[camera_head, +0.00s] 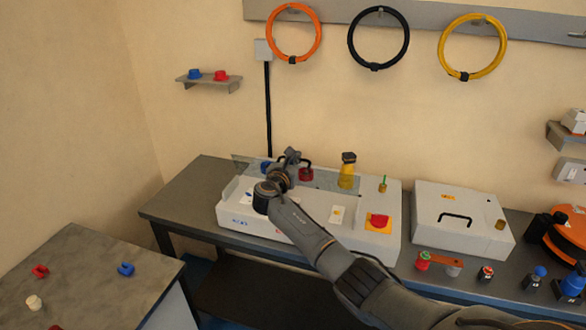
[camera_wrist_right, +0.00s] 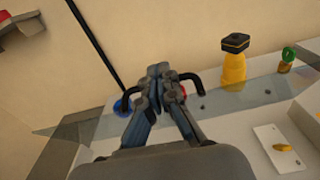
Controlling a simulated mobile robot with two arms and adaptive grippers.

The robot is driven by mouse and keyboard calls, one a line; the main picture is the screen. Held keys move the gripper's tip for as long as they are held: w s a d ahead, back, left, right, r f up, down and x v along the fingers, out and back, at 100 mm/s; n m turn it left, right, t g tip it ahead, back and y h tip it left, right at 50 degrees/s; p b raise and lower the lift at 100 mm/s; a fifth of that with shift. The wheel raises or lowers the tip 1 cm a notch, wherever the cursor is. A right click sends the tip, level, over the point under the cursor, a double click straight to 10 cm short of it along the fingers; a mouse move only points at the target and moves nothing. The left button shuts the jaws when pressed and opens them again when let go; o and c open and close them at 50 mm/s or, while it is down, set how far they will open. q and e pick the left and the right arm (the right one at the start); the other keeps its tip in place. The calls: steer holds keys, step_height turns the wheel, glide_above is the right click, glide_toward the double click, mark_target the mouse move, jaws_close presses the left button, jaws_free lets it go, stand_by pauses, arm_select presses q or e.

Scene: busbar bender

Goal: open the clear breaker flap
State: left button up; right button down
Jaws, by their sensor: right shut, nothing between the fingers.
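The white bender unit (camera_head: 238,208) stands on the workbench. A clear, greyish panel that looks like the breaker flap (camera_head: 243,163) runs along its back edge. Behind or beside it are a blue part (camera_head: 266,165) and a red part (camera_head: 306,174) with dark loops. My right gripper (camera_head: 292,155) is over this back edge, between the blue and red parts. In the wrist view the right gripper's fingers (camera_wrist_right: 160,71) are together and empty, partly covering both parts. Whether they touch the panel, I cannot tell. My left gripper is in neither view.
A yellow, black-topped part (camera_head: 347,172) stands right of the gripper, with a red knob (camera_head: 378,221) on a yellow plate further right. A grey-white case (camera_head: 464,205) sits beside the unit. My right arm crosses the unit's front. Cable coils hang on the wall above.

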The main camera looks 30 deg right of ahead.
steer(key=x, duration=0.2)
steer(key=shift+w+d+r+b, duration=0.15)
steer(key=shift+d+r+b, duration=0.1)
steer(key=shift+b, duration=0.15)
steer(key=shift+b+x, duration=0.3)
steer(key=shift+x, duration=0.7)
steer(key=shift+r, duration=0.15)
stand_by(0.4)
